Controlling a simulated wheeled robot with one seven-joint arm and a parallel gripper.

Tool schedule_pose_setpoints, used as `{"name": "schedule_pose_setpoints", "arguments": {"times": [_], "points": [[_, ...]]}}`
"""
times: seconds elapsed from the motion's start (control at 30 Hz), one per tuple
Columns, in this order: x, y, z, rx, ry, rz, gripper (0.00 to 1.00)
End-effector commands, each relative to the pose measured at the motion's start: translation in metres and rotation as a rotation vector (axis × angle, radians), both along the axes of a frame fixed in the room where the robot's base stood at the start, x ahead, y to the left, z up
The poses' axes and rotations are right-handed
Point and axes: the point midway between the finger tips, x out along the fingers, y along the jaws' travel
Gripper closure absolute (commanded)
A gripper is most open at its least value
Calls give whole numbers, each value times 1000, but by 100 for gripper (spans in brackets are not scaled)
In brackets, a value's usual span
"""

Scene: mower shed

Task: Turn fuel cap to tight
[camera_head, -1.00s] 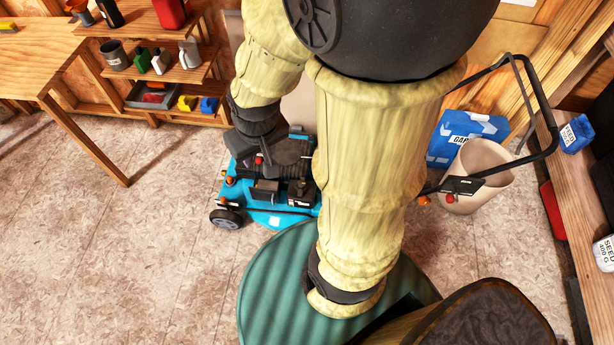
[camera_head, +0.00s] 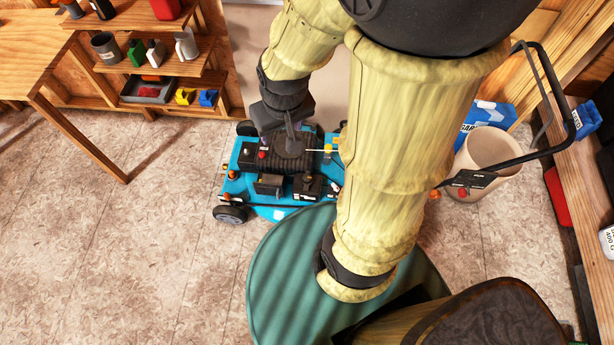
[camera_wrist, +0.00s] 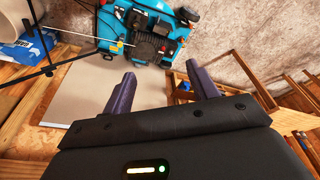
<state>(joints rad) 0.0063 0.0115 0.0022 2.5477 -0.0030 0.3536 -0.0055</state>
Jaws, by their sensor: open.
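The blue mower (camera_head: 285,213) stands on the floor in the middle of the head view, with a dark engine (camera_head: 300,165) on top. Small red, orange and yellow knobs show on it, and I cannot tell which is the fuel cap. In the wrist view the mower (camera_wrist: 115,22) is at the top, beyond my fingertips. My gripper (camera_wrist: 163,82) is open and empty, its two fingers well apart and touching nothing. In the head view my gripper (camera_head: 289,128) hangs over the back part of the engine and hides some of it.
The mower's black handle (camera_head: 540,75) rises at the right, near a beige bin (camera_head: 487,155) and a blue bag (camera_head: 488,118). A wooden shelf (camera_head: 175,68) with cans and bottles stands at upper left. The floor left of the mower is clear.

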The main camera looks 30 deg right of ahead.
Motion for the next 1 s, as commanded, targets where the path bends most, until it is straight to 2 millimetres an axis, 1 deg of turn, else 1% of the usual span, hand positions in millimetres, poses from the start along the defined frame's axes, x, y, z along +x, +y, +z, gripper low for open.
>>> {"name": "schedule_pose_setpoints", "arguments": {"times": [0.03,0.17,0.4,0.57,0.87,0.9,0.97,1.0], "points": [[4,-2,-13,-3,6,2,41],[21,-10,-47,-13,23,12,41],[64,-31,-126,-34,68,52,41],[91,-48,-182,-42,98,78,41],[134,-84,-294,-46,153,122,41],[140,-89,-310,-45,159,128,41],[147,-97,-334,-43,169,135,41],[152,-102,-350,-41,176,142,41]]}}
